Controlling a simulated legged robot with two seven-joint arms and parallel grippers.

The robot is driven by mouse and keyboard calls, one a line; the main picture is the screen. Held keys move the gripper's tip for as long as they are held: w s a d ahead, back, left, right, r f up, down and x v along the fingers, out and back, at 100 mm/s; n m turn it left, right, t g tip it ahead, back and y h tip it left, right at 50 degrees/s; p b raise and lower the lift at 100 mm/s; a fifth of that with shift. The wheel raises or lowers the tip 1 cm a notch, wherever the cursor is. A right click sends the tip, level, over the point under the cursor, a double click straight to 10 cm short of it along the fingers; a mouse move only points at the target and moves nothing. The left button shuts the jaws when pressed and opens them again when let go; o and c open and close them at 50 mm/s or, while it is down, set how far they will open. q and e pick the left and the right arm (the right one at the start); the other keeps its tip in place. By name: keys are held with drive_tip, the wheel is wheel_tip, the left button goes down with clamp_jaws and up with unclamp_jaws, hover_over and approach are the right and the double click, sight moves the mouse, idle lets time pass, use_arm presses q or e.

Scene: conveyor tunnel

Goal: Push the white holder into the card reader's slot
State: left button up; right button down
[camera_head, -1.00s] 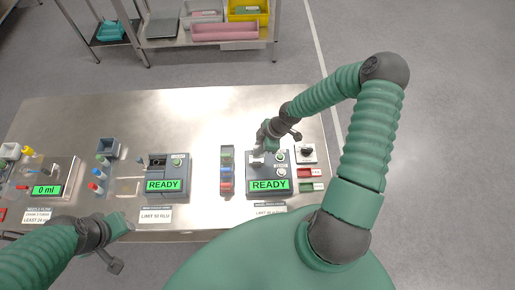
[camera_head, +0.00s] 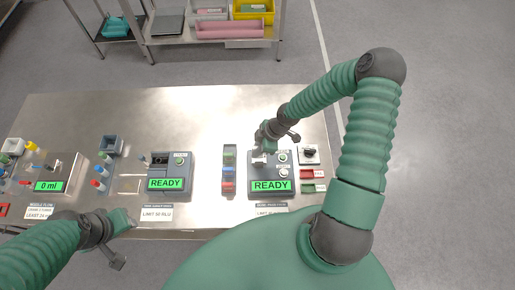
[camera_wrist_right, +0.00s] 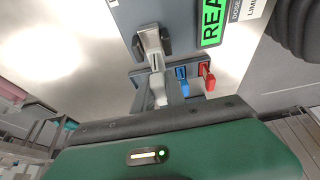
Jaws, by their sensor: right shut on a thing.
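The card reader (camera_head: 284,166) is a dark grey box with a green READY screen on the right part of the bench. It also shows in the right wrist view (camera_wrist_right: 180,18). The white holder (camera_wrist_right: 153,48) is at the reader's slot, its upper end between the dark sides of the slot; how deep it sits I cannot tell. My right gripper (camera_head: 262,150) is over the reader's upper left part and shut on the white holder, whose white part (camera_head: 258,160) shows just below it. The fingertips are mostly hidden. My left gripper (camera_head: 122,222) hangs at the bench's front edge, away from the reader.
A rack with coloured holders (camera_head: 228,170) stands just left of the reader; blue (camera_wrist_right: 182,76) and red (camera_wrist_right: 206,76) ones show in the wrist view. A second READY device (camera_head: 170,172) is further left. A knob box (camera_head: 309,154) stands to the right. The bench's back is clear.

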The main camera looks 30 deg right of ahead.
drive_tip(key=shift+d+f, duration=0.1)
drive_tip(key=shift+d, duration=0.1)
drive_tip(key=shift+f, duration=0.2)
drive_tip(key=shift+a+f+b, duration=0.15)
drive_tip(key=shift+f+b, duration=0.6)
drive_tip(key=shift+f, duration=0.15)
drive_tip(key=shift+a+f+b, duration=0.1)
drive_tip(key=shift+f+b, duration=0.65)
drive_tip(key=shift+f, duration=0.1)
drive_tip(key=shift+r, duration=0.2)
drive_tip(key=shift+d+p, duration=0.45)
drive_tip(key=shift+d, duration=0.15)
drive_tip(key=shift+f, duration=0.1)
drive_tip(key=shift+a, duration=0.2)
drive_tip(key=shift+s+f, duration=0.1)
drive_tip(key=shift+f, duration=0.1)
